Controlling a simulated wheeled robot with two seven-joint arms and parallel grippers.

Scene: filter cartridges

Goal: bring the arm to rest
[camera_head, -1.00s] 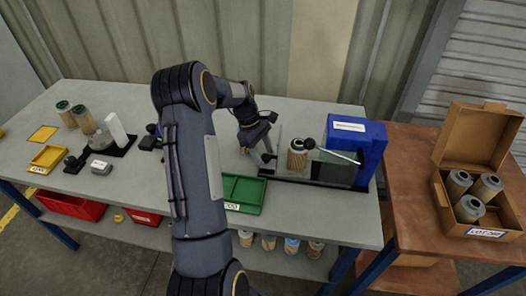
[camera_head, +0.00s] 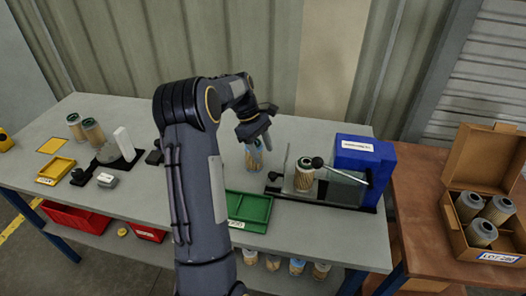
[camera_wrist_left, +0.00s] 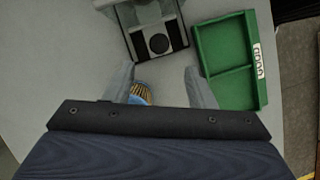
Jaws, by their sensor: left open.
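My left gripper (camera_head: 258,127) is open over the grey workbench, left of the blue machine. A filter cartridge (camera_head: 254,158) with a bluish top stands on the bench just below it. In the left wrist view the open fingers (camera_wrist_left: 165,88) point away from the camera, and the cartridge (camera_wrist_left: 142,91) shows between them, nearer the left finger and partly hidden by the gripper body. I see no grip on it. My right gripper is not in view.
The blue machine (camera_head: 362,155) holds a cartridge (camera_head: 304,177) at its front left. A green tray (camera_head: 249,209) lies nearer the bench's front edge. An open carton (camera_head: 478,210) of cartridges stands on the brown table at right. Two cartridges (camera_head: 93,131) and a yellow tray (camera_head: 56,170) are at left.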

